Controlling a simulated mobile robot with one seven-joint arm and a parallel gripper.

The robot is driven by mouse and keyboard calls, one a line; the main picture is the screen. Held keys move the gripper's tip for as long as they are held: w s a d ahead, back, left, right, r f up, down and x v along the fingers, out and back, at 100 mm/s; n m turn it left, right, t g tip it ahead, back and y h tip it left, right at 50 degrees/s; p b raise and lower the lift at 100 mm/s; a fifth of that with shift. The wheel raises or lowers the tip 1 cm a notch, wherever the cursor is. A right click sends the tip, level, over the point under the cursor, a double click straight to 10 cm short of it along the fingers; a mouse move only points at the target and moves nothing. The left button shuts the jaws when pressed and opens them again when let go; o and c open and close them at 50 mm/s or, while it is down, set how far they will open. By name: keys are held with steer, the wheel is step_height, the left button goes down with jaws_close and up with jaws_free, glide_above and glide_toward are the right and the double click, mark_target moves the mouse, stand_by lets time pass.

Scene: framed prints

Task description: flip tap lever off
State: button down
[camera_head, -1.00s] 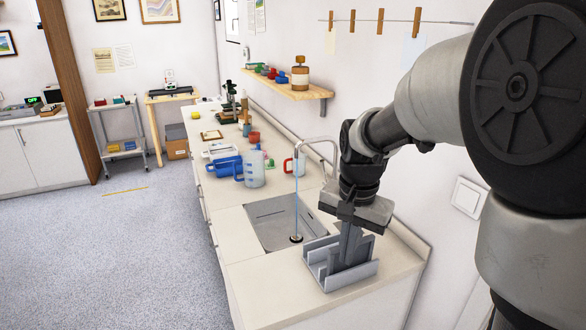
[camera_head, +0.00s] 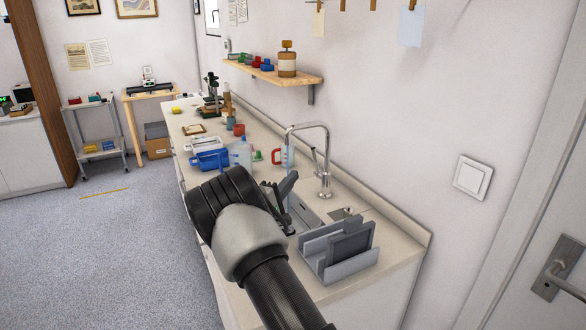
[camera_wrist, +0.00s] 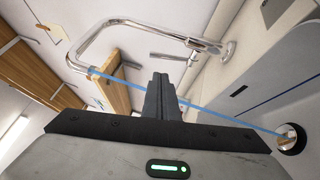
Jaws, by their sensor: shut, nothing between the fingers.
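The chrome tap (camera_head: 325,160) stands at the wall side of the sink (camera_head: 304,209), with its spout arching left. Its thin lever (camera_head: 314,158) sticks up beside the tap body. In the wrist view the tap (camera_wrist: 135,28) lies above my fingers, and the lever (camera_wrist: 172,59) points left from near its base. A blue water stream (camera_wrist: 215,112) runs from the spout to the drain (camera_wrist: 290,138). My gripper (camera_head: 290,183) is over the sink, left of the tap; its fingers (camera_wrist: 158,85) are together and empty. I see a gap between fingertips and lever in the head view.
A grey rack (camera_head: 338,252) stands on the counter right of the sink. A red-handled mug (camera_head: 281,156), a clear jug (camera_head: 242,152) and a blue container (camera_head: 209,160) stand behind the sink. A wooden shelf (camera_head: 275,73) is on the wall above.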

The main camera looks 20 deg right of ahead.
mark_target(316, 162)
steer(key=x, duration=1)
steer(key=shift+b, duration=0.4)
steer(key=shift+s+r, duration=0.1)
steer(key=shift+d+r+m+g+y, duration=0.55)
steer(key=shift+d+m+g+y, duration=0.3)
steer(key=shift+m+g+y, duration=0.05)
